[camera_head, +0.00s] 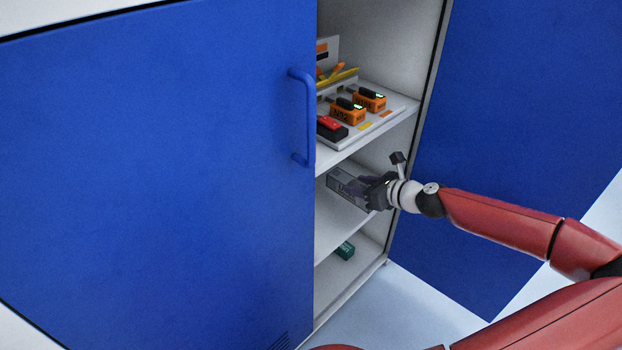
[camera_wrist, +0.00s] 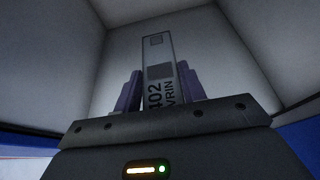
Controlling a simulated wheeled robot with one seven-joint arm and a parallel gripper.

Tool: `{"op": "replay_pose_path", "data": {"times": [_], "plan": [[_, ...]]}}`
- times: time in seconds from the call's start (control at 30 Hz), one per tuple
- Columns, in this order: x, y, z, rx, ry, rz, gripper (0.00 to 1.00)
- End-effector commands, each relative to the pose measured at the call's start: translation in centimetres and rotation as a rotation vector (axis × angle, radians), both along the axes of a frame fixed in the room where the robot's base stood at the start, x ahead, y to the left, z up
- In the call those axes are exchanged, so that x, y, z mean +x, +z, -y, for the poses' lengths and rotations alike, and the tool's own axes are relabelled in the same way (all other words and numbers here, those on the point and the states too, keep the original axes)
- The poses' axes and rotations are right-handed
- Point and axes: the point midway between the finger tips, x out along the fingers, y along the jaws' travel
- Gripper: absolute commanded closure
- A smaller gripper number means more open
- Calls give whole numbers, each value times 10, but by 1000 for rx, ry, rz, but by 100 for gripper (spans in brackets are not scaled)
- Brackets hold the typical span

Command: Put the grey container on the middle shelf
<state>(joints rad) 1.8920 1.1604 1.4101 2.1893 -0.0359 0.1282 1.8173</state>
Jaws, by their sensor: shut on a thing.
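The grey container (camera_head: 345,185) is a small box with dark lettering. It is at the middle shelf (camera_head: 331,226) of the blue cabinet, inside the opening. My gripper (camera_head: 369,190) is shut on its near end, reaching in from the right. In the wrist view the grey container (camera_wrist: 160,70) stands between the two purple-grey fingers (camera_wrist: 160,90), with its printed label facing the camera. The head view does not clearly show whether its underside touches the shelf.
The upper shelf (camera_head: 400,117) holds orange devices (camera_head: 348,112) and a red and black item (camera_head: 331,128). A green box (camera_head: 345,250) lies on the bottom shelf. A blue door (camera_head: 180,170) with a handle (camera_head: 308,118) covers the left side; another blue panel (camera_head: 520,110) stands right.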

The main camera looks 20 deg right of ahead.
Motion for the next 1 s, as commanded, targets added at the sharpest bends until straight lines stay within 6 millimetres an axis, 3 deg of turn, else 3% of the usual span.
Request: {"op": "replay_pose_path", "data": {"times": [0.3,0.6,1.0], "plan": [[84,0,-32,-2,4,1,86],[144,1,-54,-2,1,2,86],[144,-46,-53,3,0,-1,86]]}}
